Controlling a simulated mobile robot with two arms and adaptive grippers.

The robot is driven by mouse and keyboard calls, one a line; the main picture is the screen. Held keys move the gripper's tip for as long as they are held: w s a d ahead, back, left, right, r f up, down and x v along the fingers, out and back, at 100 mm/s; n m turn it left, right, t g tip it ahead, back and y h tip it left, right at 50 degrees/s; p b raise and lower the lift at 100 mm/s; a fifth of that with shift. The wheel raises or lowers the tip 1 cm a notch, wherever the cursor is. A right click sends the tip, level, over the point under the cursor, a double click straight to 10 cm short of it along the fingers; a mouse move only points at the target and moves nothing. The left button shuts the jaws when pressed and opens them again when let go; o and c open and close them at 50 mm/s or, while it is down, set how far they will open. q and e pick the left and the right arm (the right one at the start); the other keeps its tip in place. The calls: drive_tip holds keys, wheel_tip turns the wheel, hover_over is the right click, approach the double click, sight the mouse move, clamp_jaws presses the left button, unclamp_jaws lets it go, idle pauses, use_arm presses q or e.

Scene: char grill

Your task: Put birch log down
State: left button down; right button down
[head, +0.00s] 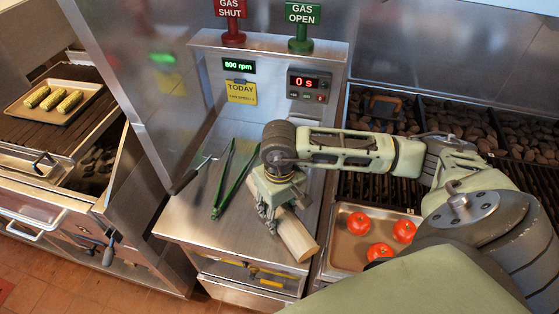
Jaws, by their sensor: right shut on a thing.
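The birch log (296,235) is a pale wooden piece with a light cut end, at the front right of the steel counter (190,222). My right gripper (270,217) points down and is shut on the log, over its back part. The log lies slanted, its cut end toward the counter's front right. Whether its underside touches the counter cannot be told. My left gripper is not in view.
Green tongs (228,185) lie on the counter left of my right gripper. A tray (344,257) with tomatoes sits to the right on the grill, and a tray (24,112) with corn at far left. Gas buttons (302,28) and a timer (309,83) stand behind.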

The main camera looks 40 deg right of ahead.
drive_tip(key=shift+f, duration=0.6)
drive_tip(key=shift+f, duration=0.15)
drive_tip(key=c, duration=0.9)
unclamp_jaws()
